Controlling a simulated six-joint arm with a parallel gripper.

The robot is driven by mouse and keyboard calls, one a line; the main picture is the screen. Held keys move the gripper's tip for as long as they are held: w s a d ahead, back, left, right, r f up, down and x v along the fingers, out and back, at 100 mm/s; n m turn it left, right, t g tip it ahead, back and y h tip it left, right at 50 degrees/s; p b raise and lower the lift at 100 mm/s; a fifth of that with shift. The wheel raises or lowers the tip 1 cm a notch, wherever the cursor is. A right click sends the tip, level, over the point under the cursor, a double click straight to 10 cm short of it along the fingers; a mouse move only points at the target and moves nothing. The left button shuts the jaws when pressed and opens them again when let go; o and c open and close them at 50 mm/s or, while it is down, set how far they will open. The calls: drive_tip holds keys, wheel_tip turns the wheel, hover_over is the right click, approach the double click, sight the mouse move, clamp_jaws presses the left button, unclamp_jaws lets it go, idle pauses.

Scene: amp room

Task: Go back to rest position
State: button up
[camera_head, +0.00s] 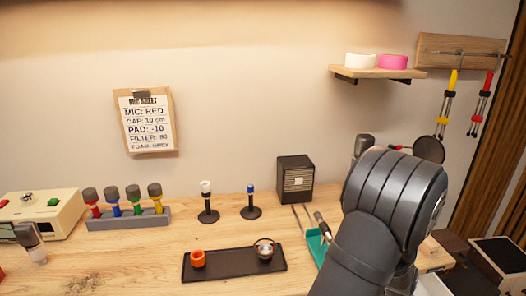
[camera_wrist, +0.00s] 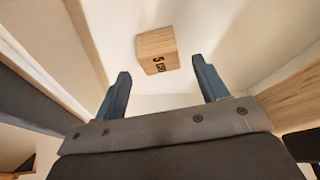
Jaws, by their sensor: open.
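My gripper (camera_wrist: 160,88) shows in the wrist view with its two dark fingers wide apart and nothing between them. Beyond the fingers is a wooden block with dark markings (camera_wrist: 157,50), apart from them, against a pale surface. In the head view my dark arm fills the lower right and hides part of the table (camera_head: 130,262). The fingers cannot be made out in the head view.
A black tray (camera_head: 228,269) holds an orange cup (camera_head: 198,258) and a small metallic-rimmed cup (camera_head: 264,249). Several microphones stand in a grey rack (camera_head: 140,219). Two small stands, a black box (camera_head: 295,179) and a teal tray (camera_head: 314,243) are nearby. A shelf (camera_head: 377,72) is above.

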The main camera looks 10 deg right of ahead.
drive_tip(key=x, duration=0.5)
drive_tip(key=shift+a+f, duration=0.1)
wheel_tip(320, 180, up, 19)
drive_tip(key=w+d+r+m+g, duration=0.25)
drive_tip(key=w+r+m, duration=0.2)
drive_tip(key=r, duration=0.25)
drive_tip(key=w+f, duration=0.3)
drive_tip(key=w, duration=0.2)
drive_tip(key=shift+w+a+f+t, duration=0.2)
drive_tip(key=shift+w+a+t, duration=0.05)
drive_tip(key=shift+a+t, duration=0.1)
drive_tip(key=shift+d, duration=0.1)
idle(0.9)
